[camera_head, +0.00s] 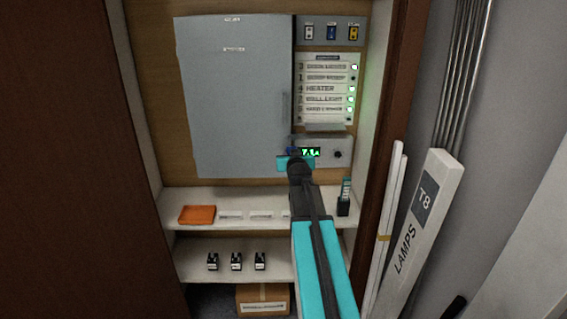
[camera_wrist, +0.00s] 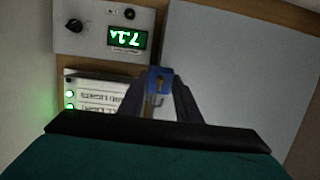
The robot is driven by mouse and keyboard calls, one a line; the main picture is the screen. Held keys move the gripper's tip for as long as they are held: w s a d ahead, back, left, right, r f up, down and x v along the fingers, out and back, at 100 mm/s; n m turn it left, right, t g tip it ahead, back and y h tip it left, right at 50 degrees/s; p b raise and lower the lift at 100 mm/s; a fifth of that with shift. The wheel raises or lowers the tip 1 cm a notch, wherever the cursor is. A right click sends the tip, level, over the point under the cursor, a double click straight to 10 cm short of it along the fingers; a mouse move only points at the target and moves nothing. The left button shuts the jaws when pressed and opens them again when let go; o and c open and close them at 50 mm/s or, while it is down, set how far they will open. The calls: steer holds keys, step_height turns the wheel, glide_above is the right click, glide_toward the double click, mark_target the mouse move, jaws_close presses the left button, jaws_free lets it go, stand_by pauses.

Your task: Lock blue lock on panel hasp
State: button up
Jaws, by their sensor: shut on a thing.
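My gripper (camera_head: 292,153) is shut on the blue lock, in front of the lower right edge of the grey panel door (camera_head: 235,95). In the wrist view my gripper (camera_wrist: 161,76) has its two dark fingers on either side of the blue lock (camera_wrist: 160,83), which shows a brownish mark on its face. A thin metal hook, perhaps the shackle, shows just below the lock in that view. In the head view the lock is mostly hidden by my gripper. I cannot make out the hasp, or whether the lock touches it.
A meter box (camera_head: 331,153) with a green display and knob sits right of the door, under a labelled switch list (camera_head: 327,88) with green lights. An orange tray (camera_head: 197,215) and a small dark holder (camera_head: 344,205) stand on the shelf.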

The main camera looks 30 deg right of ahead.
steer(key=shift+s+d+r+m+t+h, duration=0.15)
steer(key=shift+d+r+t+h, duration=0.15)
steer(key=shift+d, duration=0.6)
steer(key=shift+s+d+r+m+t+h, duration=0.2)
steer(key=shift+d+h, duration=0.25)
steer(key=shift+d, duration=0.4)
steer(key=shift+d+r+m+t+h, duration=0.1)
steer(key=shift+d+r+t+h, duration=0.2)
steer(key=shift+d, duration=0.6)
steer(key=shift+s+d+f+h+b, duration=0.1)
steer(key=shift+d+h+b, duration=0.2)
steer(key=shift+d, duration=0.15)
steer(key=shift+s+d+f+h+b, duration=0.15)
steer(key=shift+d+b, duration=0.1)
steer(key=shift+d, duration=0.2)
steer(key=d, duration=0.1)
steer(key=d+f+t+b, duration=0.1)
steer(key=d, duration=0.1)
steer(key=s+d+t, duration=0.1)
steer(key=shift+s+d+f+h+b, duration=0.1)
steer(key=shift+d+f+h+b, duration=0.05)
steer(key=shift+h+b, duration=0.15)
steer(key=shift+w+f+b, duration=0.1)
steer(key=shift+w+b, duration=1.7)
steer(key=shift+w, duration=0.05)
